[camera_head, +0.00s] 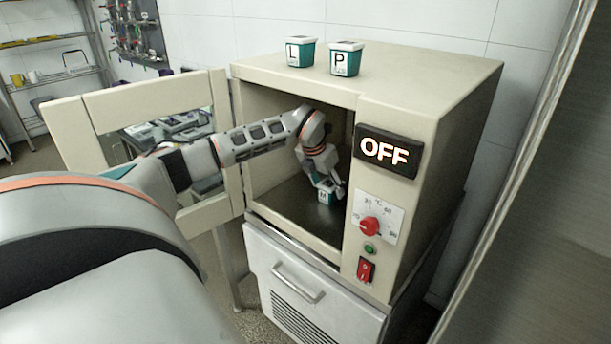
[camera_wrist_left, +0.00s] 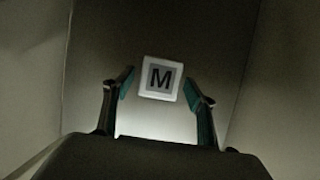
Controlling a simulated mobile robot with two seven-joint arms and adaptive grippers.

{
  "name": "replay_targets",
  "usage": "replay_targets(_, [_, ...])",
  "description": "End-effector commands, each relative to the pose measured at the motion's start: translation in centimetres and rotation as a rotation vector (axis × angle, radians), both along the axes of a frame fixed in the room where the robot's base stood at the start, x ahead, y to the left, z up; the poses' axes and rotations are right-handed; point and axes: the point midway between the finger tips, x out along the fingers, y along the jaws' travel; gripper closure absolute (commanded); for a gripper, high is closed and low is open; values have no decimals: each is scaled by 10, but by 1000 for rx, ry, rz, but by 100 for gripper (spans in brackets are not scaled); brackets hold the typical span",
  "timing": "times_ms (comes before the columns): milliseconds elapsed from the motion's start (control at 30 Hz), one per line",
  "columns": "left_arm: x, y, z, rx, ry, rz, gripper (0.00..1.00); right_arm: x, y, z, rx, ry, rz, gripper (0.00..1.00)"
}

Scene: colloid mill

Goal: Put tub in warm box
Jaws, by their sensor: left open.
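The warm box (camera_head: 265,75) stands with its door (camera_head: 150,105) swung open to the left, and its display (camera_head: 388,152) reads OFF. A small tub marked M (camera_head: 326,197) stands on the dark floor inside the box. In the left wrist view the white lid of the M tub (camera_wrist_left: 160,78) shows between and just beyond the fingertips. My left gripper (camera_head: 331,184) reaches into the box and is open around the tub; its fingers also show in the left wrist view (camera_wrist_left: 166,85), with gaps to the lid on both sides. My right gripper is out of view.
Two teal tubs with white lids, the L tub (camera_head: 300,52) and the P tub (camera_head: 345,59), stand on top of the box. A red dial (camera_head: 370,226), a green button (camera_head: 369,249) and a red switch (camera_head: 366,270) are on its front. A white cabinet (camera_head: 310,290) is below.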

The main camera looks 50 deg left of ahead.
Motion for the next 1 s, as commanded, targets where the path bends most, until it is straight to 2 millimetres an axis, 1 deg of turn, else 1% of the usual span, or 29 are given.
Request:
replay_targets(33, [-4, 1, 15, 2, -6, -1, 44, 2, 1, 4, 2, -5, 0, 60])
replay_targets(100, [-10, 0, 31, 2, -6, -1, 44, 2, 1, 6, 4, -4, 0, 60])
replay_targets(167, [-24, -1, 24, 3, 1, -1, 44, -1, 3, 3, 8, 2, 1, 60])
replay_targets(233, [-37, -3, 23, 4, 2, -3, 44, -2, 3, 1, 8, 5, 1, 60])
replay_targets(500, [-90, -8, 22, 4, 4, -1, 44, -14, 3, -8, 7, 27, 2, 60])
replay_targets(600, [-106, -10, 22, 4, 2, -3, 44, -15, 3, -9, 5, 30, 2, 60])
replay_targets(800, [-124, -13, 23, 2, 1, 1, 44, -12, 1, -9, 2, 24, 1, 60])
replay_targets(1000, [-129, -14, 24, -1, -1, 0, 44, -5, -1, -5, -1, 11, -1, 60])
